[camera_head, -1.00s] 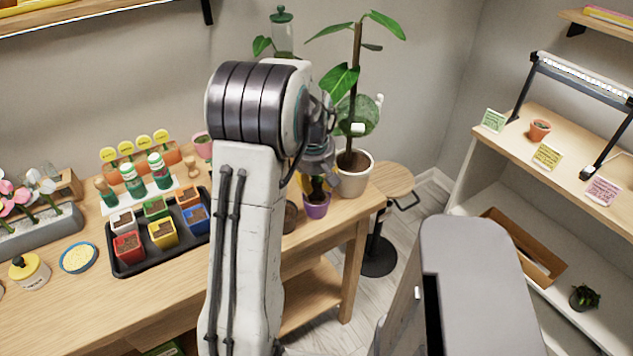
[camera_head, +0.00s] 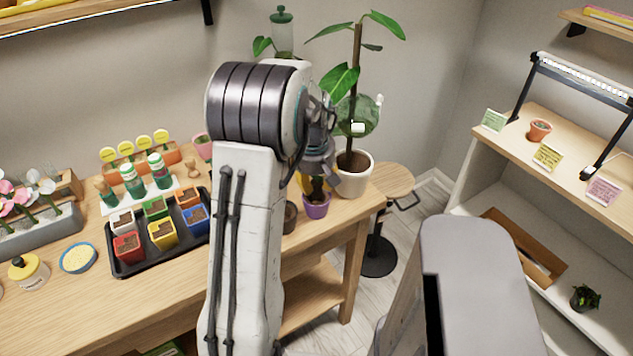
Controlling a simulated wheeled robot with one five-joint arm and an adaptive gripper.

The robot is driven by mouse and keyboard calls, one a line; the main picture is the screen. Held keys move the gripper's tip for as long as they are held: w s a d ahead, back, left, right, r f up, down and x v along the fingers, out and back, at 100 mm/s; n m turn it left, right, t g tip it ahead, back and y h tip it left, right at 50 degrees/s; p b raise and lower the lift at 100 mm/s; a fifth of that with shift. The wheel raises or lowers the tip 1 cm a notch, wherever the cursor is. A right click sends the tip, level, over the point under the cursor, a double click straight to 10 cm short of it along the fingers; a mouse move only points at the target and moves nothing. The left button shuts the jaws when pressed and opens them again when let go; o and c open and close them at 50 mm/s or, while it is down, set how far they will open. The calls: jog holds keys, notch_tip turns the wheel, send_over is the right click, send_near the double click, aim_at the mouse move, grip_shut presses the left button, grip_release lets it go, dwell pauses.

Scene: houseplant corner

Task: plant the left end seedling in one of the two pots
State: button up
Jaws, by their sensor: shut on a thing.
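My gripper (camera_head: 316,184) points down over the purple pot (camera_head: 317,209) at the right end of the wooden bench. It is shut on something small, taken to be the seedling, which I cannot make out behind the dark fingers. Whether it touches the pot's soil is hidden. A dark brown pot (camera_head: 290,217) stands just left of the purple pot, partly covered by my arm.
A large potted plant (camera_head: 354,178) stands close behind and right of my gripper. A black tray (camera_head: 128,270) of coloured soil pots and a blue bowl (camera_head: 79,258) are on the left. A round stool (camera_head: 392,180) is beyond the bench's right end.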

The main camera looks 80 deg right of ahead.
aim_at(316, 182)
jog(key=shift+b+x, duration=0.7)
jog(key=shift+x, duration=0.2)
jog(key=shift+a, duration=0.2)
jog(key=o, duration=1.3)
jog(key=shift+r, duration=0.15)
jog(key=shift+d+p+v, duration=0.25)
jog(key=shift+p+v, duration=0.65)
jog(key=shift+v, duration=0.2)
jog(key=shift+d+p+v, duration=0.2)
jog(key=shift+p+v, duration=0.7)
jog(key=shift+v, duration=0.2)
jog(key=shift+d+p+v, duration=0.25)
jog(key=shift+p+v, duration=0.65)
jog(key=shift+v, duration=0.2)
jog(key=shift+r, duration=0.15)
